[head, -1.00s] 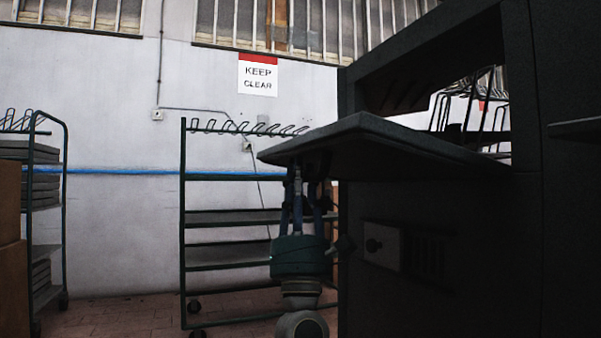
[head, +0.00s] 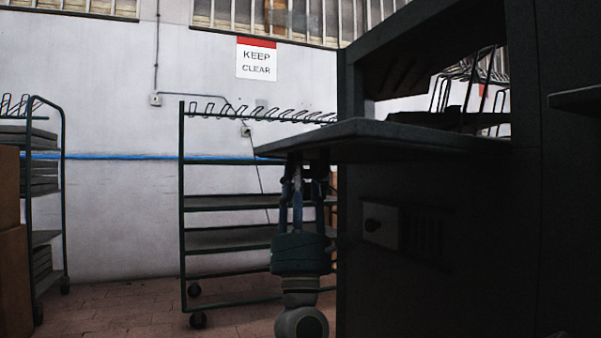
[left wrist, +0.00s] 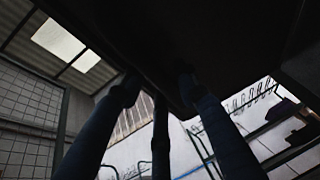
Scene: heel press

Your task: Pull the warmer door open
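The warmer door (head: 390,137) is a dark flat flap standing out nearly level from the front of the dark warmer cabinet (head: 440,210). The opening above it is uncovered. My left gripper (head: 303,172) is upright under the door's outer end, fingers pointing up at its underside, near a small dark part there that may be the handle. In the left wrist view, the fingertips (left wrist: 158,92) are apart, close against the dark underside. It is too dark to tell whether they are closed on anything. My right gripper is out of view.
Wire racks (head: 470,85) show through the cabinet opening. A tall green rack trolley (head: 182,220) stands behind my left gripper. Another trolley (head: 63,200) and brown boxes (head: 10,235) are at the left. Tiled floor (head: 115,300) between the trolleys is free.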

